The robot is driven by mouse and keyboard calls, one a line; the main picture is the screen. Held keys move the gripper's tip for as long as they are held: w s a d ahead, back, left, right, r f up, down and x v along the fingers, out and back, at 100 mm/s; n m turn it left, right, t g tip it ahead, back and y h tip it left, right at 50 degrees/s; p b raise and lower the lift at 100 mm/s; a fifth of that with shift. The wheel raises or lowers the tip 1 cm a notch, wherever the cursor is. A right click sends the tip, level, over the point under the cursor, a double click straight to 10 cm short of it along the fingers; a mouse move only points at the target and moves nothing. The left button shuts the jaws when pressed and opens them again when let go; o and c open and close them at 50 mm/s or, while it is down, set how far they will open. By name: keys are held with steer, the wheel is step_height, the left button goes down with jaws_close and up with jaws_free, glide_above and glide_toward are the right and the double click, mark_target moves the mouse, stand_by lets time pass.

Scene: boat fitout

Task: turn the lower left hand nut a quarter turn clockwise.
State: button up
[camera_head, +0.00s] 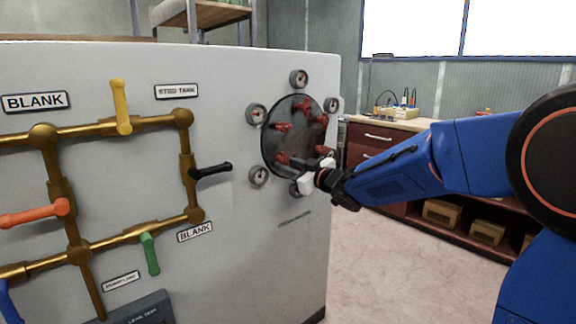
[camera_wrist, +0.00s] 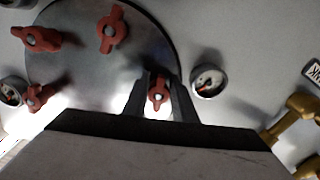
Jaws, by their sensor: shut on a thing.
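A round dark cover plate (camera_head: 277,143) with several red wing nuts sits on the grey panel's right side. The lower left nut (camera_head: 283,158) is at the plate's lower left edge. In the wrist view, a red nut (camera_wrist: 157,96) with a pale centre stud sits between my two dark fingers, and they partly hide it. My gripper (camera_head: 297,163) reaches in from the right and is shut on this nut. The plate also shows in the wrist view (camera_wrist: 75,75), with other red nuts (camera_wrist: 111,30) (camera_wrist: 37,40) apart from my fingers.
Small round gauges (camera_head: 258,175) ring the plate; one (camera_wrist: 208,81) is close beside my fingers in the wrist view. Brass pipes (camera_head: 87,131) with coloured valve handles (camera_head: 121,106) cover the panel's left. A workbench (camera_head: 372,134) stands behind my arm. Open floor (camera_head: 385,270) lies right of the panel.

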steer(key=shift+s+a+m, duration=0.1)
steer(key=shift+a+m, duration=0.05)
steer(key=shift+m, duration=0.9)
steer(key=shift+s+a+m, duration=0.1)
steer(key=shift+m, duration=0.95)
steer(key=o, duration=1)
steer(key=v, duration=1.7)
steer(key=shift+s+d, duration=0.1)
steer(key=shift+d, duration=0.05)
